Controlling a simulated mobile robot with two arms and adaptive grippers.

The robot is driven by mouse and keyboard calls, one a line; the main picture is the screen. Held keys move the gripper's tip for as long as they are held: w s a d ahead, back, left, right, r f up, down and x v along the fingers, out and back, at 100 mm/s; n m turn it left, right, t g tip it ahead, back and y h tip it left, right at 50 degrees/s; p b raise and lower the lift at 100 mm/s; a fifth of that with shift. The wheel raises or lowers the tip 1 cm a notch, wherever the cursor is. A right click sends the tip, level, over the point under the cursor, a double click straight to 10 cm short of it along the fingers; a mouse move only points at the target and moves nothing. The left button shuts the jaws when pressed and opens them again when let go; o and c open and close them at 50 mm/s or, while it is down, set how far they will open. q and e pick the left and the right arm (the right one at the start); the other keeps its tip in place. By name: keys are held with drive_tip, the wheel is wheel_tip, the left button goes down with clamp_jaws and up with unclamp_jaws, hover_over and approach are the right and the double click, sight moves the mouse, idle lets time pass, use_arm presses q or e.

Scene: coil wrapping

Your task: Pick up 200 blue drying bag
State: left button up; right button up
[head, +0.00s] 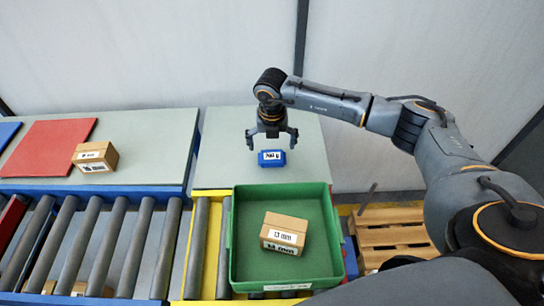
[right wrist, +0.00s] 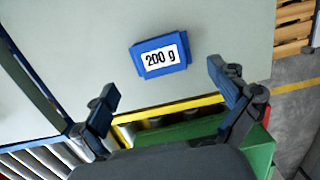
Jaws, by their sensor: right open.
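The blue drying bag (head: 272,158) with a white label lies on the grey-green table at the back, just behind the green bin. In the right wrist view the bag (right wrist: 160,55) shows its label "200 g" and lies ahead of the fingers. My right gripper (head: 272,139) is open and empty, pointing down just above the bag. In the right wrist view the two fingers of this gripper (right wrist: 164,92) stand wide apart, with the bag beyond the gap between them. My left gripper is not in view.
A green bin (head: 240,240) holding a cardboard box (head: 284,233) stands on the roller conveyor (head: 197,250) in front. On the left table lie a red mat (head: 45,150) and another cardboard box (head: 95,156). A wooden pallet (head: 392,236) is on the floor at right.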

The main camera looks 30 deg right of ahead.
sight(272, 156)
drive_tip(key=shift+w+d+f+p, duration=0.2)
drive_tip(key=shift+f+p, duration=0.15)
drive_tip(key=shift+f, duration=0.95)
drive_tip(key=shift+w+d+f+p, duration=0.15)
drive_tip(key=shift+f+p, duration=0.2)
drive_tip(key=shift+f, duration=0.95)
drive_tip(key=shift+a, duration=0.15)
drive_tip(key=c, duration=1.3)
